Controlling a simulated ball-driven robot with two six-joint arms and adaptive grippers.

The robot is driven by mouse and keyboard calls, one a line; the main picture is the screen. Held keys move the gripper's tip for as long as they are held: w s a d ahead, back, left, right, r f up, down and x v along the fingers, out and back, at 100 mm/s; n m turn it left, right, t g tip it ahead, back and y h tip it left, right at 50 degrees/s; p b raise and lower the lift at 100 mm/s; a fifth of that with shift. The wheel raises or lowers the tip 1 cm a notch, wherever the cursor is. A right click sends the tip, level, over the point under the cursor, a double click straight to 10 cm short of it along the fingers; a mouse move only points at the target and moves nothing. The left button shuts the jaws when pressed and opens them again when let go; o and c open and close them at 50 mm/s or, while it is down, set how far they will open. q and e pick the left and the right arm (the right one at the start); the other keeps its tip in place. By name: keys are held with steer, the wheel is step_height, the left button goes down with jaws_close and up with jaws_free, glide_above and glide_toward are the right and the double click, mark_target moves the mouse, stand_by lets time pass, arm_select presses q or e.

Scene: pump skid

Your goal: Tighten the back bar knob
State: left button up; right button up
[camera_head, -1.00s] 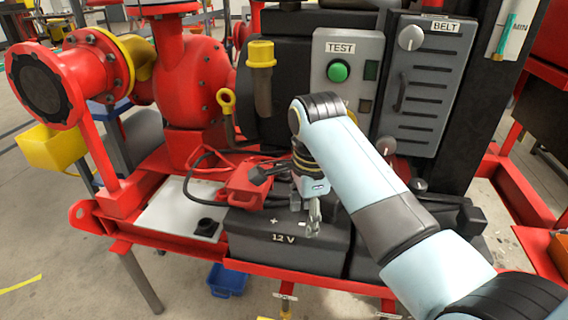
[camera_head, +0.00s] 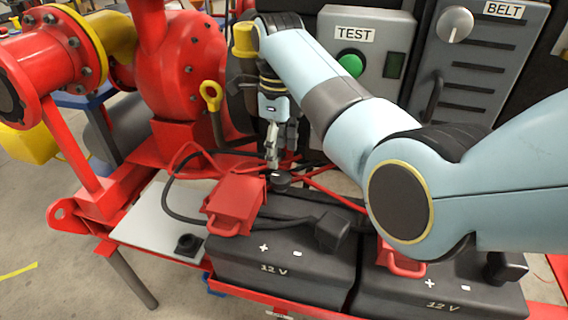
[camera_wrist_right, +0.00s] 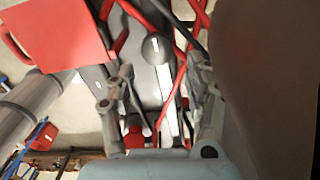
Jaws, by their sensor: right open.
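A small black round knob (camera_head: 281,181) sits behind the left 12 V battery (camera_head: 280,255), next to a red terminal cover. In the right wrist view the knob (camera_wrist_right: 154,49) is dark with a white mark, at the end of a pale bar (camera_wrist_right: 167,105). My right gripper (camera_head: 274,158) points down just above the knob in the head view. In the wrist view its fingers (camera_wrist_right: 161,78) are apart, with the knob beyond and between them. No contact with the knob can be made out. My left gripper is out of view.
A red terminal cover (camera_head: 234,203) and black and red cables surround the knob. A second battery (camera_head: 440,290) stands to the right. The TEST box (camera_head: 366,50) and BELT panel (camera_head: 470,70) rise behind. A red pump (camera_head: 185,75) stands at left.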

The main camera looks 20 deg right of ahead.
mark_target(280, 175)
step_height(280, 175, down, 6)
steer(key=shift+s+a+f+b, duration=0.1)
steer(key=shift+s+f+b, duration=0.05)
steer(key=shift+b, duration=0.4)
steer(key=shift+f, duration=0.25)
steer(key=c, duration=0.9)
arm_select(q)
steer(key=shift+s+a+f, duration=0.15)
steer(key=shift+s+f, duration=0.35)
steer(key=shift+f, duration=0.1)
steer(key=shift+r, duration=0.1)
